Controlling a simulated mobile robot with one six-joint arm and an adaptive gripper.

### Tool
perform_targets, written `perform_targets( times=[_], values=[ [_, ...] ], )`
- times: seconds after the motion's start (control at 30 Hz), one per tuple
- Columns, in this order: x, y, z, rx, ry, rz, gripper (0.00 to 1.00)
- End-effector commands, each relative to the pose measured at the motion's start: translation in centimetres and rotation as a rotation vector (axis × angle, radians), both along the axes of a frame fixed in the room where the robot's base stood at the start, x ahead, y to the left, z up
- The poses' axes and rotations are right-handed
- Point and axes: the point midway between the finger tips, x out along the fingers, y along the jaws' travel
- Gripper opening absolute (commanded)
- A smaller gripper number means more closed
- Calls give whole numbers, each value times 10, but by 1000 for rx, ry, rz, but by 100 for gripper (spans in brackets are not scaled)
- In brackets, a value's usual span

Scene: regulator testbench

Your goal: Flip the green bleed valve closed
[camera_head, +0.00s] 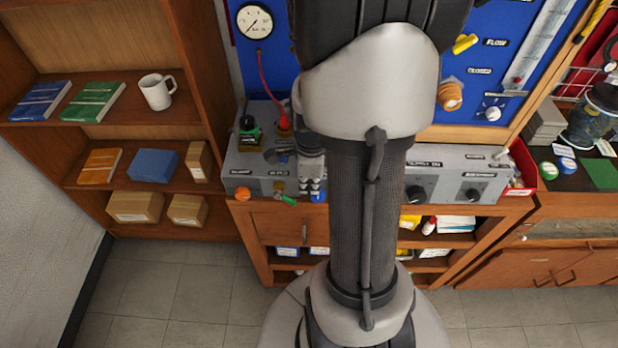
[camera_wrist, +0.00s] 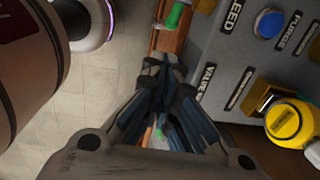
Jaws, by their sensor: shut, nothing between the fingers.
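The green bleed valve handle (camera_head: 289,200) shows at the lower front of the grey bench panel in the head view, beside a brass fitting. It sticks out and slopes down to the right. In the wrist view the green handle (camera_wrist: 174,15) is at the top edge, near the BLEED label, and is partly cut off. My gripper (camera_wrist: 164,64) is shut and empty. Its fingertips are in front of the panel, below the green handle in the wrist picture and apart from it.
The grey panel (camera_wrist: 215,60) carries a blue knob (camera_wrist: 269,24) and a yellow knob (camera_wrist: 290,122) to the right of my fingers. An orange knob (camera_head: 242,194) sits at the panel's left end. Open tiled floor (camera_head: 165,285) lies in front of the wooden bench.

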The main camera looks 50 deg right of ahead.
Motion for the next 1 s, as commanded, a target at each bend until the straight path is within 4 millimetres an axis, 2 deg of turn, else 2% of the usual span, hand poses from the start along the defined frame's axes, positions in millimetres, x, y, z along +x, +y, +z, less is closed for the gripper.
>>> perform_targets(
  times=[0.03,0.1,0.3,0.5,1.0],
  values=[
    [0,0,-16,3,4,0,0],
    [1,0,-29,3,4,1,0],
    [18,7,-51,1,1,3,0],
    [26,10,-58,0,0,1,0],
    [27,10,-59,0,0,0,0]
  ],
)
